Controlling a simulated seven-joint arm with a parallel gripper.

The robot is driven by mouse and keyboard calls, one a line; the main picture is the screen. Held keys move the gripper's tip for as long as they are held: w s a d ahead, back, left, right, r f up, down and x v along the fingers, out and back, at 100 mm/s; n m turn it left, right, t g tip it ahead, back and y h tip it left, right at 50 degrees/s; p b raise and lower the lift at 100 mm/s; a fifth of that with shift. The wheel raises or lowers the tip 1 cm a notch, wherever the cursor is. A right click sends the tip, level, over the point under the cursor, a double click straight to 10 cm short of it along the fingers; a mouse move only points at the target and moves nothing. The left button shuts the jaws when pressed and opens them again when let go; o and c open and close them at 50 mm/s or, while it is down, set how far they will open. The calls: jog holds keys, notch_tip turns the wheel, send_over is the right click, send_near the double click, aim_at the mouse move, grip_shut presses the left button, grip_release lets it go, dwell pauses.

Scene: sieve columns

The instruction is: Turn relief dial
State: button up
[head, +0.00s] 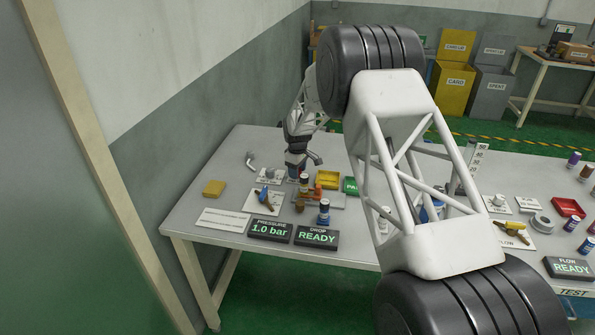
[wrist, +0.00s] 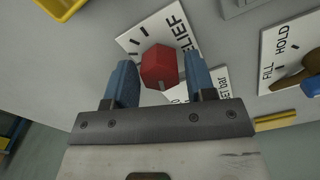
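The relief dial (wrist: 159,67) is a red faceted knob with a small grey pointer mark at its lower edge in the wrist view. It sits on a white plate (wrist: 133,40) lettered "RELIEF" with black tick marks. My gripper (wrist: 160,72) has its two blue fingers on either side of the dial, with thin gaps showing beside it. In the head view my gripper (head: 296,171) is low over the bench's left part; I cannot make out the dial there. The pressure display (head: 270,231) reads 1.0 bar.
A "FILL HOLD" plate (wrist: 270,75) with a brown and blue handle lies right of the dial in the wrist view. A yellow tray (head: 327,179), a drop display (head: 316,237) reading READY and several bottles stand around my gripper.

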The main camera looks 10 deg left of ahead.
jog(key=shift+o, duration=0.7)
jog(key=shift+r, duration=0.1)
jog(key=shift+r, duration=3.8)
